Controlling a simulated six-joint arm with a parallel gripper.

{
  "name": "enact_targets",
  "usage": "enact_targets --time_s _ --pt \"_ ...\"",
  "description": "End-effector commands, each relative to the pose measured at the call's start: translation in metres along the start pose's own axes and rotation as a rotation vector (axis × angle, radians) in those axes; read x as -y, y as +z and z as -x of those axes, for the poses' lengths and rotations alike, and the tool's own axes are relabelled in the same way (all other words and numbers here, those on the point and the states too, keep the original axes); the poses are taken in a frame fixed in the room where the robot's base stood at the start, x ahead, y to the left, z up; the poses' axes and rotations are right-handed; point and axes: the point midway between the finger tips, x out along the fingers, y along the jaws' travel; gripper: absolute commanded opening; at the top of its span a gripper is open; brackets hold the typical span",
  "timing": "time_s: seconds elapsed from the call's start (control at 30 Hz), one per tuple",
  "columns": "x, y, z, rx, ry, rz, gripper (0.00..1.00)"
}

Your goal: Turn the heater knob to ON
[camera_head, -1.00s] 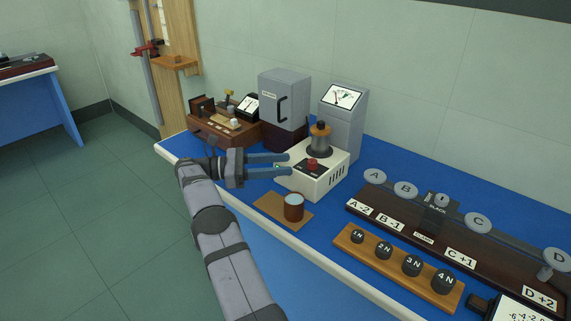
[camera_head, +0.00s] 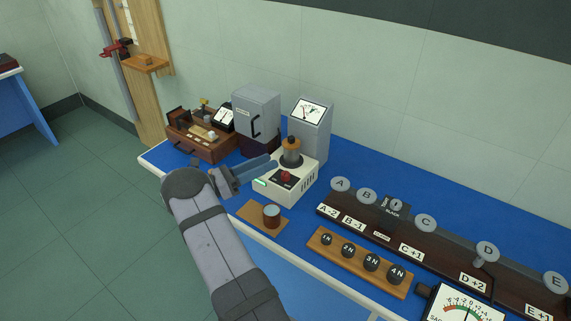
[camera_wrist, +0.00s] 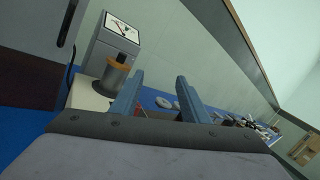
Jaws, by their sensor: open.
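The heater is a white box (camera_head: 307,187) with a red knob (camera_head: 286,177) on its top. A small green patch shows on its front face. A grey cylinder with an orange top (camera_head: 291,155) stands on the heater behind the knob. My gripper (camera_head: 273,162) is open and empty, its blue fingers reaching over the heater's left side, close to the knob; I cannot tell whether they touch it. In the wrist view the two fingers (camera_wrist: 157,88) are spread apart. A bit of red shows low between them, mostly hidden. The knob's setting is too small to read.
A grey cabinet (camera_head: 257,112) and a grey meter (camera_head: 310,115) stand behind the heater. A brown cup (camera_head: 271,217) sits on a wooden board in front. Weights on a wooden rack (camera_head: 360,263) and a dark lettered rail are to the right. Bare blue bench lies between.

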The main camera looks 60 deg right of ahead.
Motion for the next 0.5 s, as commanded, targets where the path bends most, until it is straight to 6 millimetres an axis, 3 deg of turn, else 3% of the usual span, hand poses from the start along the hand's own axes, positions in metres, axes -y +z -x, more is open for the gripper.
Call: enact_targets --time_s 0.1,0.2,0.5 --pt "-0.003 -0.041 0.001 -0.001 0.094 -0.013 0.42" --pt "-0.008 -0.062 0.003 -0.03 0.16 -0.091 0.42" --pt "-0.024 -0.074 0.007 -0.105 0.215 -0.344 0.42"
